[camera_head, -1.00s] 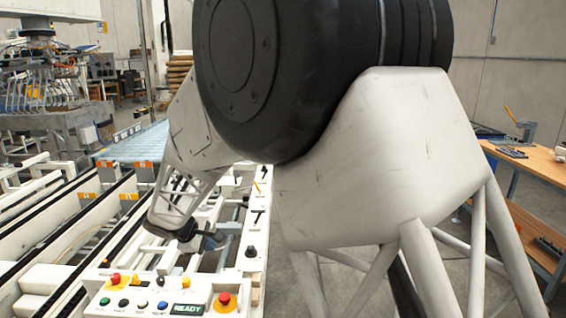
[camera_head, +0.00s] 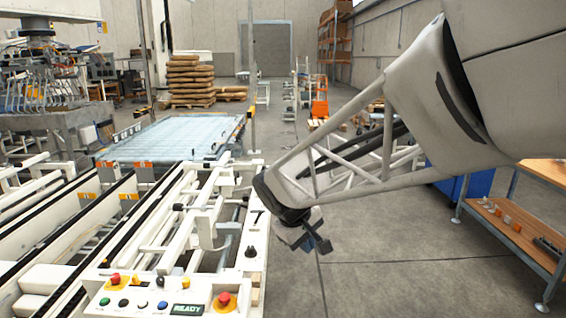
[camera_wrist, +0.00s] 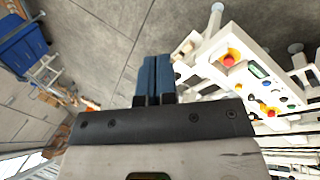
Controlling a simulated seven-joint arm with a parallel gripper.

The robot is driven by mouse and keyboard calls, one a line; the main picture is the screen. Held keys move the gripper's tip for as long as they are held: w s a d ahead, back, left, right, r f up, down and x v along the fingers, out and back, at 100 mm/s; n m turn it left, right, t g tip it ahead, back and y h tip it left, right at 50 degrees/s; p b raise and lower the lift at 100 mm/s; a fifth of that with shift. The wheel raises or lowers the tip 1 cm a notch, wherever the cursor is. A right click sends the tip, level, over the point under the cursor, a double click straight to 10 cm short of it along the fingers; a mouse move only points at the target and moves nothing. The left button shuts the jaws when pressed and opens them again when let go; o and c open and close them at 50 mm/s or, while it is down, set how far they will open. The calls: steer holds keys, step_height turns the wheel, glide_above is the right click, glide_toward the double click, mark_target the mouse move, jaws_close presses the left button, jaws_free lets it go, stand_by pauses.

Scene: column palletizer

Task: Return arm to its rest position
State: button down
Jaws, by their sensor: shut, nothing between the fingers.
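My gripper (camera_head: 316,243) hangs at the end of my arm, just right of the white conveyor frame, over the grey floor in the head view. In the wrist view my gripper (camera_wrist: 158,60) shows two blue fingers side by side, closed together with nothing between them. My arm reaches in from the upper right of the head view and slopes down to the left. Nothing touches the gripper in either view.
The control panel (camera_head: 150,303) with coloured buttons and a READY display sits left of my gripper. A roller conveyor (camera_head: 170,138) lies beyond it. A wooden bench (camera_head: 520,235) stands at right. The floor (camera_head: 400,265) between is clear.

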steer(key=s+d+m+y, duration=0.1)
steer(key=s+d+m, duration=0.3)
steer(key=s, duration=0.8)
steer(key=s+d+m+y, duration=0.2)
steer(key=s+d+m, duration=0.2)
steer(key=s+d, duration=0.5)
steer(key=shift+s+d+r, duration=0.15)
steer(key=shift+s+d, duration=0.05)
steer(key=shift+s, duration=1.4)
